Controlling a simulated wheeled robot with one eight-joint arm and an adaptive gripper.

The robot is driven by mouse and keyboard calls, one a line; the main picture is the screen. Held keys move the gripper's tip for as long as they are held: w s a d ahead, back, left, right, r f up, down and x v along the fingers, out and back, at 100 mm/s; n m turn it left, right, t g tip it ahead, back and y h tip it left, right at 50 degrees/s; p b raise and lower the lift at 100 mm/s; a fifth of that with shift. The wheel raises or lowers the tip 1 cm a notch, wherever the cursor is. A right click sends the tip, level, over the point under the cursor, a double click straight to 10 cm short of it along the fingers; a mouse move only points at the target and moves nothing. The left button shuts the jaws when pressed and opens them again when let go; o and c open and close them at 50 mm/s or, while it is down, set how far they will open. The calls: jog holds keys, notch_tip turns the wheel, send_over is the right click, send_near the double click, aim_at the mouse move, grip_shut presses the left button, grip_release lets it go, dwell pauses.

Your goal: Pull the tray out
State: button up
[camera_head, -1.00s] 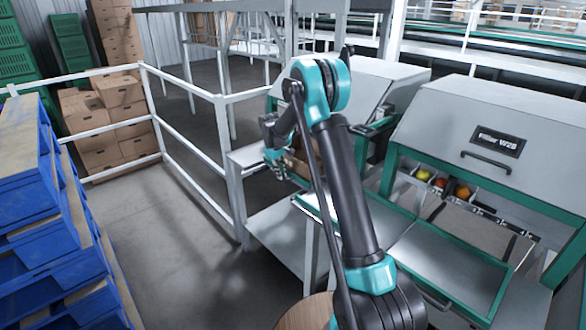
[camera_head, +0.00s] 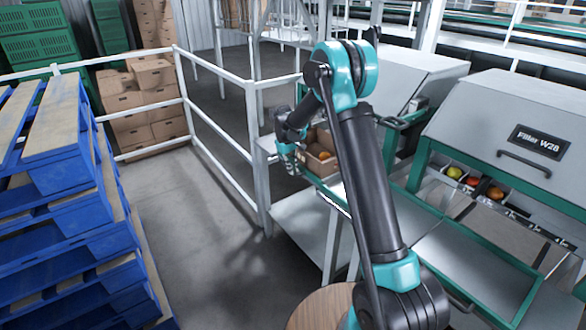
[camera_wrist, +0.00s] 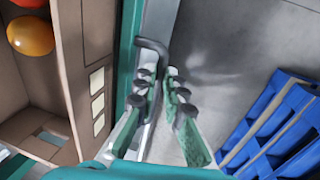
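The tray (camera_head: 332,190) has a green-edged front and sticks out of the left filler, with an open cardboard box of tomatoes (camera_head: 318,163) on it. My gripper (camera_head: 287,158) is at the tray's outer end, left of the box. In the wrist view, the tray's green edge (camera_wrist: 124,70) runs beside the gripper (camera_wrist: 160,80), with a dark grey handle (camera_wrist: 151,46) just at the fingertips. The fingers lean toward each other with a gap between them.
Blue pallets (camera_head: 60,220) are stacked at the left. A white railing (camera_head: 216,135) runs behind my gripper. Filler W28 (camera_head: 500,130) stands at the right. A lower metal shelf (camera_head: 300,220) lies under the tray. The floor (camera_head: 215,250) between pallets and fillers is clear.

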jog(key=o, duration=0.4)
jog(key=r, duration=0.4)
jog(key=s+a+r, duration=0.1)
jog(key=r, duration=0.3)
jog(key=a+r, duration=0.1)
jog(key=r, duration=0.2)
jog(key=shift+s+r, duration=0.15)
jog(key=shift+r, duration=0.25)
jog(key=shift+d, duration=0.15)
jog(key=s+d+m+t+y, duration=0.1)
jog(key=s+d+m, duration=0.3)
jog(key=s+d, duration=1.25)
jog(key=s+d+f+m, duration=0.1)
jog(key=s+f, duration=0.1)
jog(key=s, duration=0.5)
jog(key=s+d+f+m+t, duration=0.1)
jog(key=s+d+f, duration=0.1)
jog(key=s, duration=0.5)
jog(key=s+d+f+m+t, duration=0.1)
jog(key=s+f, duration=0.2)
jog(key=s, duration=0.5)
jog(key=shift+d+y, duration=0.4)
